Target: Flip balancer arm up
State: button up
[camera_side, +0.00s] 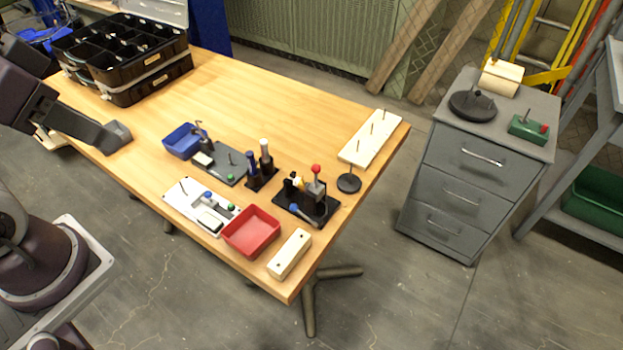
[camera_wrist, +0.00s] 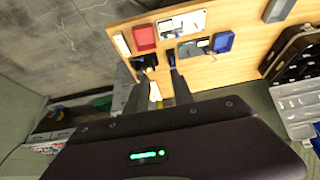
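No label shows which part is the balancer arm. Several small fixtures with levers stand on the wooden table. A black-based fixture (camera_side: 300,206) has an upright grey lever with a red knob (camera_side: 316,169). The fingers partly hide the black fixture there. In the side view I cannot make out its fingers clearly.
A red tray (camera_side: 251,232), a blue tray (camera_side: 182,141) and a wooden block (camera_side: 290,253) crowd the fixtures. A pegged wooden board (camera_side: 369,139) lies near the table's right end. A black organizer case (camera_side: 125,60) stands back left.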

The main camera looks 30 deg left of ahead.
jog(key=shift+m+g+y, duration=0.7)
jog(key=shift+g, duration=0.2)
jog(key=w, duration=0.2)
jog(key=w+f, duration=0.1)
jog(key=w, duration=0.2)
jog(key=w+f, duration=0.1)
jog(key=w, duration=0.1)
jog(key=shift+w+a+f, duration=0.1)
jog(key=shift+w+a, duration=0.15)
jog(key=shift+a, duration=0.1)
grip_shut()
jog(key=w+f+m+h, duration=0.1)
jog(key=w+f+h, duration=0.2)
jog(key=w+f, duration=0.3)
jog(key=w+d+f+h, duration=0.1)
jog(key=w+f+h, duration=0.3)
jog(key=w, duration=1)
jog(key=shift+w+d+f+m+g, duration=0.2)
jog(key=shift+f+m+g, duration=0.15)
jog(key=shift+f, duration=0.55)
